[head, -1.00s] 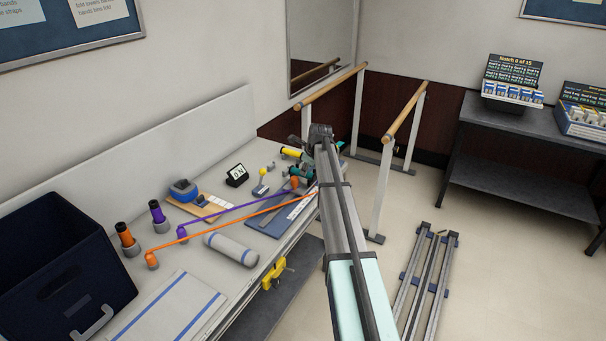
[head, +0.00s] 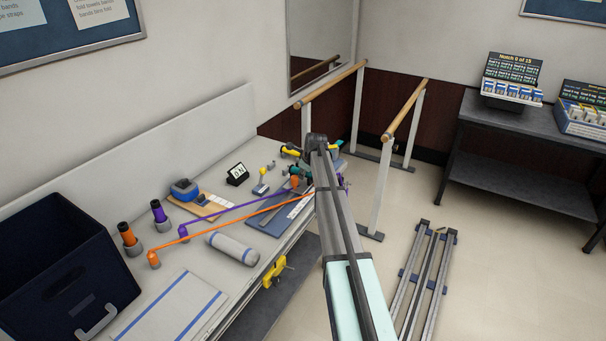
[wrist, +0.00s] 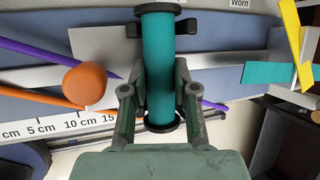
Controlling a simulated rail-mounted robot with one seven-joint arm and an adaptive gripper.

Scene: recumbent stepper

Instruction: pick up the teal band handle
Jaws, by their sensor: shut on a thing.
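The teal band handle (wrist: 158,55) is a teal cylinder with dark end rings, upright in the wrist view. My gripper (wrist: 158,92) has one finger on each side of it and is shut on it. A flat teal band (wrist: 262,73) shows to the right in the wrist view. In the head view my arm reaches over the far end of the bench, and its wrist hides the fingers and most of the handle. I cannot tell whether the handle is clear of the surface below.
An orange handle (wrist: 85,83) with orange and purple bands lies left of my gripper, near a centimetre ruler (wrist: 75,124). A yellow band (wrist: 292,35) is at right. On the bench are a grey roll (head: 232,248) and dark bin (head: 60,265). Parallel bars (head: 400,120) stand beyond.

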